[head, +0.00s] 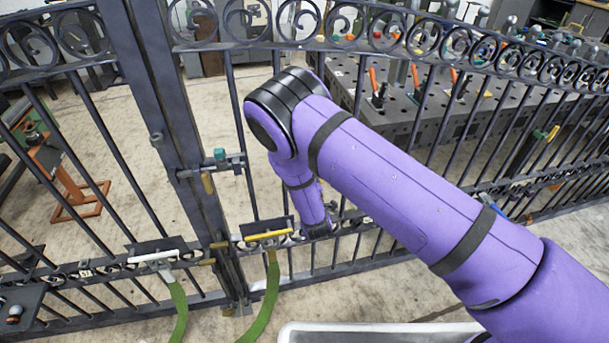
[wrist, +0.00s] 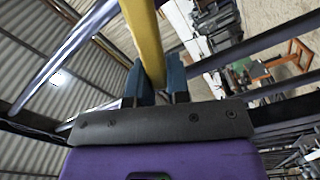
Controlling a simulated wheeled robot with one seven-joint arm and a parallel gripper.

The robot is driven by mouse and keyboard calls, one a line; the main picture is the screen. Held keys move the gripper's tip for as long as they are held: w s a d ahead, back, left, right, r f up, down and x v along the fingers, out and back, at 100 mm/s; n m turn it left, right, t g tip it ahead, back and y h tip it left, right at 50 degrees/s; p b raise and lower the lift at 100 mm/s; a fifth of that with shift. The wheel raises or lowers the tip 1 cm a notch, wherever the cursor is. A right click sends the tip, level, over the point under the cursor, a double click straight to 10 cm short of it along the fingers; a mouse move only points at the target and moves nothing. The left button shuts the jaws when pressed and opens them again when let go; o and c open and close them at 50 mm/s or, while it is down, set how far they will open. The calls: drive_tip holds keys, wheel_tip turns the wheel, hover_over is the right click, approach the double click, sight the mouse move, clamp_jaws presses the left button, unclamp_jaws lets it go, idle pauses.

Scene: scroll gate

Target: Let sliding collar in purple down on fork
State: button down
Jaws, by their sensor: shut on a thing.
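My gripper (wrist: 155,84) is shut on a yellow bar (wrist: 144,32), with a blue finger on each side of it in the wrist view. In the head view, my purple arm reaches down to the dark gate, and a yellow handle (head: 268,235) lies just left of its end. The fingertips are not clear there. I cannot pick out a purple sliding collar apart from my own purple arm. I cannot tell which part is the fork. A latch with a teal knob (head: 220,155) and a brass piece (head: 207,184) sits at the gate post, higher up.
A white handle (head: 153,256) is on the left gate leaf. Two green straps (head: 270,295) hang below the handles. A pale bin edge (head: 380,330) lies at the bottom. Behind the bars stand a grey workbench (head: 400,110) and an orange stand (head: 75,190).

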drive_tip(key=shift+a+f+n, duration=0.2)
drive_tip(key=shift+f+n, duration=0.6)
drive_tip(key=shift+n, duration=0.6)
drive_tip(key=shift+s, duration=0.1)
drive_tip(key=c, duration=1.1)
unclamp_jaws()
drive_tip(key=v, duration=1)
drive_tip(key=shift+s+d, duration=0.1)
drive_tip(key=shift+s, duration=0.3)
